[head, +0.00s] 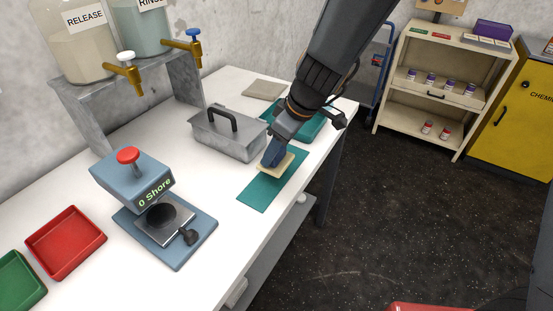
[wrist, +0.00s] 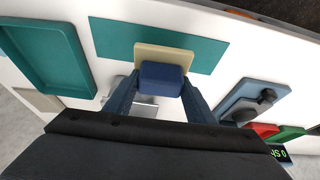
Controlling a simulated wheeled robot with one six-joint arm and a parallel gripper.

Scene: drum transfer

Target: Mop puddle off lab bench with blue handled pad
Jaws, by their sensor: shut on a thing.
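My gripper (head: 276,148) is shut on the blue handle of a cream pad (head: 284,166). In the wrist view the blue handle (wrist: 160,79) sits between the two fingers, with the cream pad (wrist: 165,54) beyond it. The pad is over the teal mat (head: 257,196) on the white lab bench (head: 110,268); I cannot tell whether it touches the mat. I cannot make out a puddle in either view. The bench under the pad and arm is partly hidden.
A grey lidded box (head: 226,138) stands just left of the pad. A teal tray (head: 312,126) lies behind my gripper, near a beige square (head: 264,89). A blue gauge device (head: 165,235), red tray (head: 66,243) and green tray (head: 18,282) occupy the near left. The bench's right edge is close.

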